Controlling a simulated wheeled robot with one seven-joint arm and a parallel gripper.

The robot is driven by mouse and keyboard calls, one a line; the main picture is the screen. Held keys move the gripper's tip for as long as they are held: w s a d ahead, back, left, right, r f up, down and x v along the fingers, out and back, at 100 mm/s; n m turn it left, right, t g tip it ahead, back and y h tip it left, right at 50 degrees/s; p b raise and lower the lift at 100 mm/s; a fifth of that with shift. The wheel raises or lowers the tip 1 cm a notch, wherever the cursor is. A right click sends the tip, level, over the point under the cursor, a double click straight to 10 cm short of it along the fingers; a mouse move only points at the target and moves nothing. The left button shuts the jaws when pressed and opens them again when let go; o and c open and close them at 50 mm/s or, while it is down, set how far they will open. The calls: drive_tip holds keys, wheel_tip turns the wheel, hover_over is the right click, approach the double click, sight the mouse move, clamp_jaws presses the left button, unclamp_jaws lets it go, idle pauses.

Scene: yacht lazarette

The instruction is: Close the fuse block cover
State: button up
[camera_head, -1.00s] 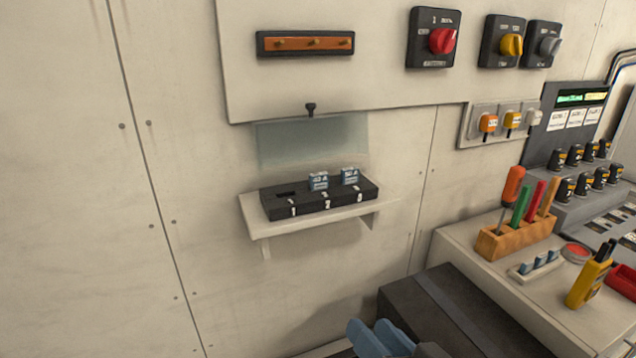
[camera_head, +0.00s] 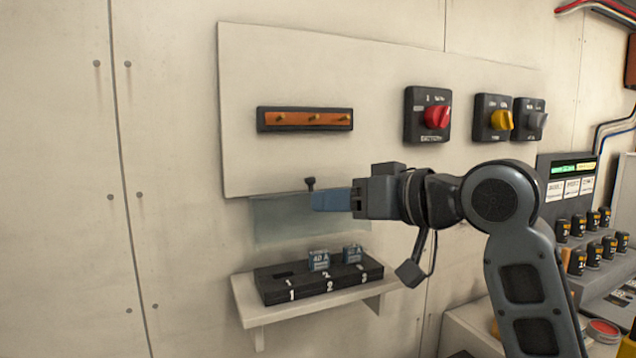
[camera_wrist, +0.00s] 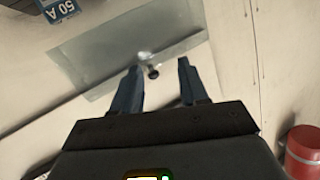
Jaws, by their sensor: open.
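The fuse block cover (camera_head: 275,222) is a clear, greenish panel standing raised behind the fuse block, against the wall. A small dark knob (camera_head: 310,184) sits at its top edge. The black fuse block (camera_head: 320,288) rests on a small shelf, with two blue fuses (camera_head: 318,260) standing in it. My gripper (camera_head: 316,200) is at the knob, its blue fingers pointing left. In the wrist view the fingers are apart, with the knob (camera_wrist: 153,72) between or just beyond their tips. The cover (camera_wrist: 105,62) also shows there. I cannot tell whether a finger touches the knob.
The white shelf (camera_head: 247,312) supports the block. The wall panel above carries an orange bar (camera_head: 305,119) and rotary switches, one red (camera_head: 437,117). A breaker console (camera_head: 585,225) stands at right. The wall left of the shelf is clear.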

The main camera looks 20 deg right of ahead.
wheel_tip(320, 180, up, 6)
drive_tip(key=d+n+g+h+b, duration=0.1)
drive_tip(key=d+n+g, duration=0.1)
drive_tip(key=shift+h, duration=0.3)
drive_tip(key=shift+p+x, duration=0.35)
drive_tip(key=shift+x, duration=3.45)
drive_tip(key=shift+w+d, duration=0.1)
drive_tip(key=shift+d, duration=0.05)
clamp_jaws()
